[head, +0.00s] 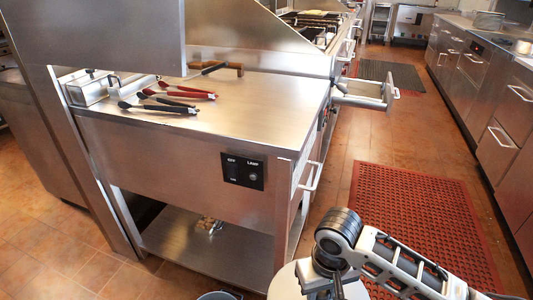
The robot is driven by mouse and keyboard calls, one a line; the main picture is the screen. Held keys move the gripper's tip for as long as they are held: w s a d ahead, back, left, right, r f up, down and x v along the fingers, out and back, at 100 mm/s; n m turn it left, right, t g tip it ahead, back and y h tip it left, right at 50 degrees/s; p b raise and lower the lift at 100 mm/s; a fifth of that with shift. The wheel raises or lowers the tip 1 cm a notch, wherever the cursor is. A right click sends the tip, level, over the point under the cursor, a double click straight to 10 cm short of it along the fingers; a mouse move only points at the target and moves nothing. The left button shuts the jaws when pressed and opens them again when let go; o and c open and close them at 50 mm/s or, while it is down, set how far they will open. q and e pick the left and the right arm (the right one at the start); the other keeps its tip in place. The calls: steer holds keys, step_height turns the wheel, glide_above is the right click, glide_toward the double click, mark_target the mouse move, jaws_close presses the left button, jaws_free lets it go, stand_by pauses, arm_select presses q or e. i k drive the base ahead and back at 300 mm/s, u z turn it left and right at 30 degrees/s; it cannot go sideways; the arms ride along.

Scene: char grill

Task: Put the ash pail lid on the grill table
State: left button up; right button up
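The steel grill table (240,110) stands in the middle of the head view, with a broad flat top and a switch panel on its front. A grey round rim (220,295), perhaps the ash pail, is cut off at the bottom edge. A pale round surface (284,284) shows at the bottom beside my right gripper; I cannot tell whether it is the lid or part of me. My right gripper (335,290) points down in front of the table, low in the view. Its fingertips are cut off, so its grip is hidden. My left gripper is out of view.
Black and red tongs (180,95) lie on the tabletop near steel containers (95,88) and a wooden-handled tool (220,68). The tabletop's front right is clear. A drawer (365,95) stands open beyond. A red mat (420,215) covers the aisle floor.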

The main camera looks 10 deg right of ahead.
mark_target(282, 101)
steer(key=z, duration=1.9)
steer(key=i, duration=3.9)
steer(key=u, duration=4.15)
